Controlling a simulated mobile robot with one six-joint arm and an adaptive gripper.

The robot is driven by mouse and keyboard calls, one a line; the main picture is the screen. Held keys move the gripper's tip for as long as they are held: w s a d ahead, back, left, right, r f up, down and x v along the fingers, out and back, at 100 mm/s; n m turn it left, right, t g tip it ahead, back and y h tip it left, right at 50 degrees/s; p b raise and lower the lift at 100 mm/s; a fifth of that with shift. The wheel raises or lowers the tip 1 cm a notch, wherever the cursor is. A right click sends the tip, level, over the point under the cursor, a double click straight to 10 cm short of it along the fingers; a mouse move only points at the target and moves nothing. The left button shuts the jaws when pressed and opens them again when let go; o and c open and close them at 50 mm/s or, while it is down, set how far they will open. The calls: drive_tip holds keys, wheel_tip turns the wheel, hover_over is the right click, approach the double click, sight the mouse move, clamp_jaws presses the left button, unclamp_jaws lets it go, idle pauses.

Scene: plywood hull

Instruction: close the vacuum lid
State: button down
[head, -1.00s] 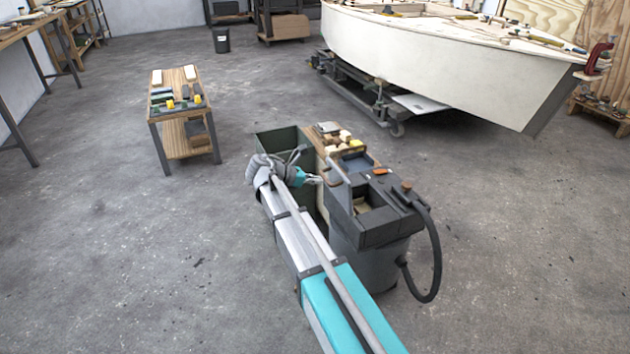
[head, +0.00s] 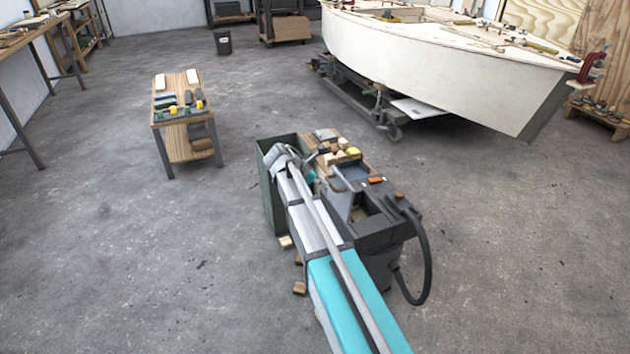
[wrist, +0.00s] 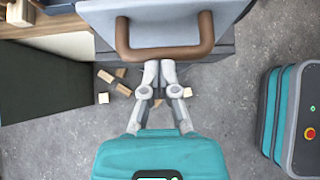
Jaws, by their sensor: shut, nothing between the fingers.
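The vacuum (head: 385,235) is a dark grey machine with a black hose, right of my arm in the head view. Its lid (head: 341,198) stands raised beside the open top compartment (head: 369,207). In the wrist view the lid (wrist: 165,14) is a grey panel at the top, with a brown U-shaped handle (wrist: 165,53). My gripper (wrist: 160,68) is shut and empty, its fingertips just below the handle's crossbar in the picture. I cannot tell whether they touch it. In the head view my arm mostly hides the gripper.
A dark green open bin (head: 273,190) stands left of the vacuum. A wooden top (head: 335,150) with blocks adjoins it. Several wood blocks (head: 299,288) lie on the floor near my arm. A small tool table (head: 183,118) is left; a boat hull (head: 430,60) is behind. Open floor lies left.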

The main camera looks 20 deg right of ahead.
sight(339, 185)
drive_tip(key=d+y+p, duration=0.1)
drive_tip(key=d+r+y+p, duration=0.1)
drive_tip(key=d+p, duration=0.1)
drive_tip(key=shift+w+r, duration=0.1)
drive_tip(key=shift+w, duration=0.1)
drive_tip(key=w+d+f+g+y+b, duration=0.1)
drive_tip(key=d+f+y+b, duration=0.3)
drive_tip(key=d, duration=1.1)
drive_tip(key=shift+w+d+f+y, duration=0.4)
drive_tip(key=shift+f+y, duration=1)
drive_tip(key=shift+f, duration=0.65)
drive_tip(key=shift+r, duration=0.15)
drive_tip(key=d+r+p, duration=0.4)
drive_tip(key=r+p, duration=0.7)
drive_tip(key=r, duration=0.1)
drive_tip(key=shift+w+d+p, duration=0.35)
drive_tip(key=shift+w+p, duration=0.05)
